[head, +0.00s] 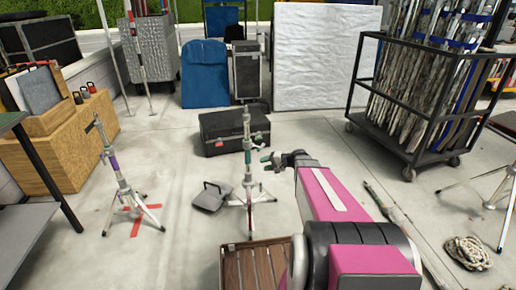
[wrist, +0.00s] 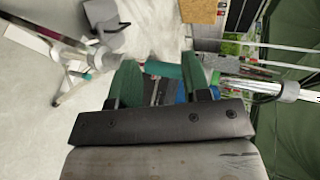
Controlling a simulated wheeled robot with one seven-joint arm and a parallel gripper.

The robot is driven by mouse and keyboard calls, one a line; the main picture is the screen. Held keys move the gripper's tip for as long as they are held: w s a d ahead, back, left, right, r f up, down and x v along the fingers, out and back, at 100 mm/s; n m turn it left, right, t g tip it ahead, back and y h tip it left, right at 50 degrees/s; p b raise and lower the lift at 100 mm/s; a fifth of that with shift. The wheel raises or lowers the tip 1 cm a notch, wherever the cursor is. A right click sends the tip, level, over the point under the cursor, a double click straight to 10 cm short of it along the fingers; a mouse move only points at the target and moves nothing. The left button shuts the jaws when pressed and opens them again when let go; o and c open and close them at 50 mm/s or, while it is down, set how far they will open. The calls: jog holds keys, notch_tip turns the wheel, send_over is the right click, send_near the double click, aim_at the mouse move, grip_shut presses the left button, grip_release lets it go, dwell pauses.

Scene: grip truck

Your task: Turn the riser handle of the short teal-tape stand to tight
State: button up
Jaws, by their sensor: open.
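The short teal-tape stand (head: 247,177) stands upright on its tripod legs near the middle of the head view. Its teal tape band (wrist: 163,69) shows in the wrist view beyond and between my fingertips, with the stand's column running sideways across the picture. My gripper (head: 267,162) is open and empty, just right of the column at about tape height. In the wrist view its two green fingers (wrist: 161,80) are spread apart. I cannot tell whether they touch the stand. I cannot clearly make out the riser handle; a finger may hide it.
A purple-tape stand (head: 116,170) stands on a red floor cross at left. A dark case (head: 233,131) sits behind the teal-tape stand, a grey weight (head: 211,197) lies left of it, and a wooden crate (head: 238,268) is in front. A pole cart (head: 405,130) stands at right.

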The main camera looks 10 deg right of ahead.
aim_at(262, 148)
jog(key=w+d+r+m+t+y, duration=0.25)
jog(key=w+d+t, duration=0.25)
jog(key=w+d, duration=0.25)
jog(key=x, duration=0.7)
jog(key=f+x, duration=0.1)
jog(key=x, duration=0.3)
jog(key=shift+a, duration=0.2)
grip_shut()
